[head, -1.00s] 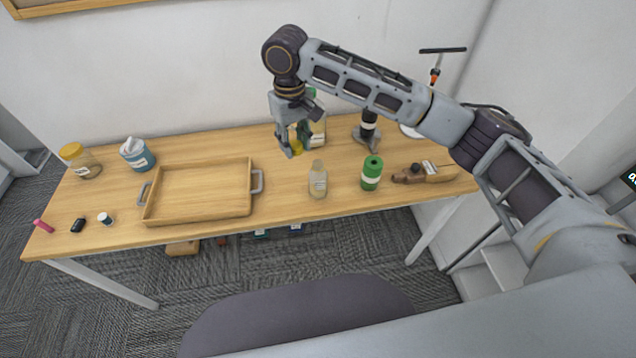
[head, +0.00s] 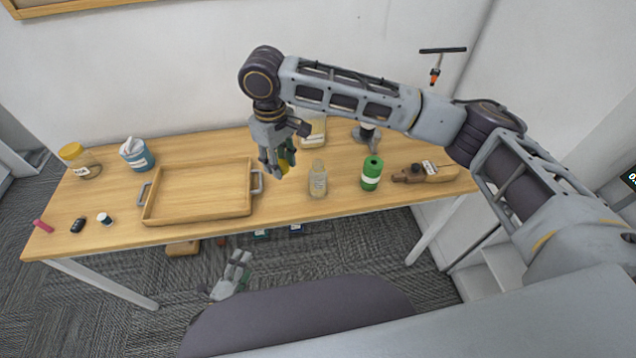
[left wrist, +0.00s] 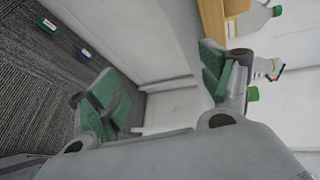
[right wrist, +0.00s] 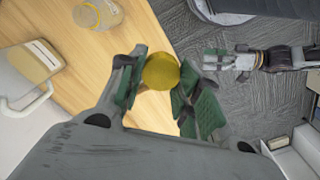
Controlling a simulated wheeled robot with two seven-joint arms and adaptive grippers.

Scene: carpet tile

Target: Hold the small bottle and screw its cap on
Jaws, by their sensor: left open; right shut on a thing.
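The small bottle (head: 318,180), clear with a pale label and an uncapped neck, stands upright near the table's front edge in the head view. Part of it shows at the top of the right wrist view (right wrist: 97,14). My right gripper (head: 281,168) is shut on the round yellow cap (right wrist: 160,71), above the table and left of the bottle. The cap is partly hidden by the fingers in the head view (head: 284,166). My left gripper (head: 236,270) is open and empty, in front of the table; its spread green pads show in the left wrist view (left wrist: 165,90).
A wooden tray (head: 148,212) lies left of the bottle. A green cylinder (head: 371,173) stands close on its right, beside a brown tool (head: 425,173). A labelled container (head: 313,132) stands behind. A yellow-lidded jar (head: 80,162) and blue tub (head: 138,155) are far left.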

